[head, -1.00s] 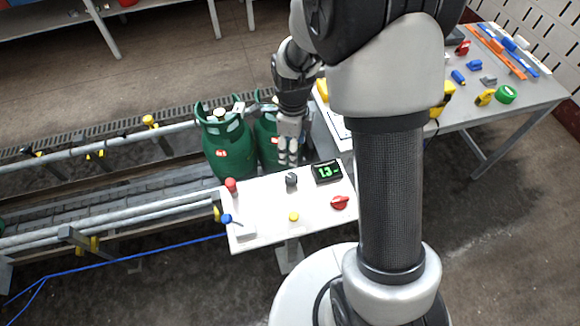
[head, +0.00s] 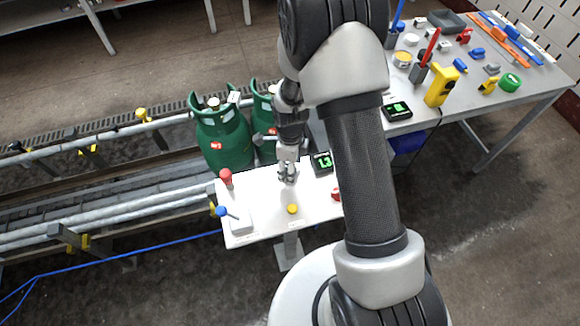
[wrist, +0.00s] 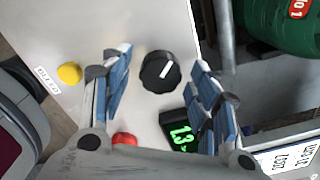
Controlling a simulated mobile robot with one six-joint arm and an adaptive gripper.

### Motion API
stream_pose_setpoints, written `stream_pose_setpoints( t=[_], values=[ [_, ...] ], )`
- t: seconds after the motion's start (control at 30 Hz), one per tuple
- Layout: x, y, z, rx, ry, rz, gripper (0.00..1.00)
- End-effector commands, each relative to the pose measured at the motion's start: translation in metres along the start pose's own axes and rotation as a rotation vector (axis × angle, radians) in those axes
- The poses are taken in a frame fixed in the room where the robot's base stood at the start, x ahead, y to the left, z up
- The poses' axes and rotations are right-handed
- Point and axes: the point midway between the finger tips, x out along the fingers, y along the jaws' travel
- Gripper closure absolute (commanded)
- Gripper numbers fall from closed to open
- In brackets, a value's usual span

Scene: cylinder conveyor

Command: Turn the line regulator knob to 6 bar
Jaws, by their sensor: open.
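The black regulator knob (wrist: 160,72) with a white pointer line sits on the white panel (wrist: 110,25). In the wrist view it lies between and just beyond the open fingers of my gripper (wrist: 158,92), with no contact visible. In the head view my gripper (head: 288,172) is over the panel and hides the knob. The black display (wrist: 180,132) shows green digits, seemingly 1.3; it also shows in the head view (head: 322,162), right of my gripper.
Around the knob are a red mushroom button (head: 226,178), a blue-tipped lever (head: 222,211), a yellow button (head: 292,209) and a red knob (head: 336,194). Green gas cylinders (head: 224,138) stand close behind the panel. A cluttered table (head: 530,95) is at the right.

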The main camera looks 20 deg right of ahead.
Motion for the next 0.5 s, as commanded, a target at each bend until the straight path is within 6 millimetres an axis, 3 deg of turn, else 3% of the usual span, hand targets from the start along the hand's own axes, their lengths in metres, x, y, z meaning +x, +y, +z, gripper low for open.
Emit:
stream_pose_setpoints(
  t=[0.2, 0.5],
  values=[
    [-0.0002, -0.0002, 0.0001, 0.0, 0.0, 0.0, 0.45],
    [-0.0003, -0.0001, 0.0001, 0.0, 0.0, 0.0, 0.65]
  ],
)
